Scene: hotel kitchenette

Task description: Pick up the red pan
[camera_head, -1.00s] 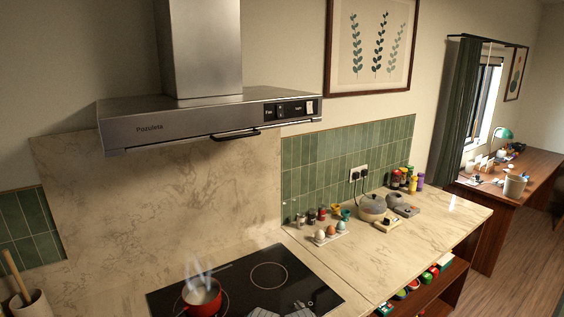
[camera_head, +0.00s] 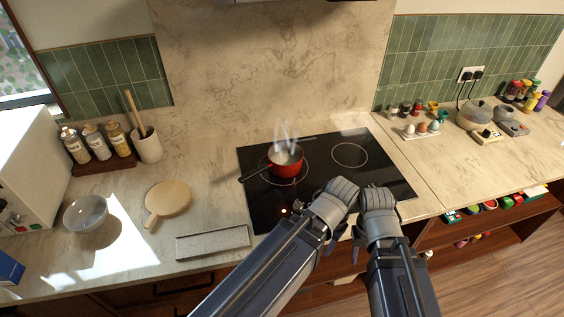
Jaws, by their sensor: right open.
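The red pan (camera_head: 287,168) stands upright on the black cooktop (camera_head: 258,208), on a rear-left burner ring. White steam rises from it, and its dark handle points left and toward the front. My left gripper (camera_head: 343,189) is over the front of the cooktop, right of the pan and apart from it. Its jaws do not show clearly. My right gripper (camera_head: 376,194) is open, close beside the left one and farther from the pan. Nothing shows held in either.
A round wooden board (camera_head: 168,198), a grey bowl (camera_head: 86,213) and a flat light slab (camera_head: 212,243) lie left of the cooktop. A utensil crock (camera_head: 147,146) and bottles stand behind. An egg tray (camera_head: 421,130) and pots are at right. The right rear burner is empty.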

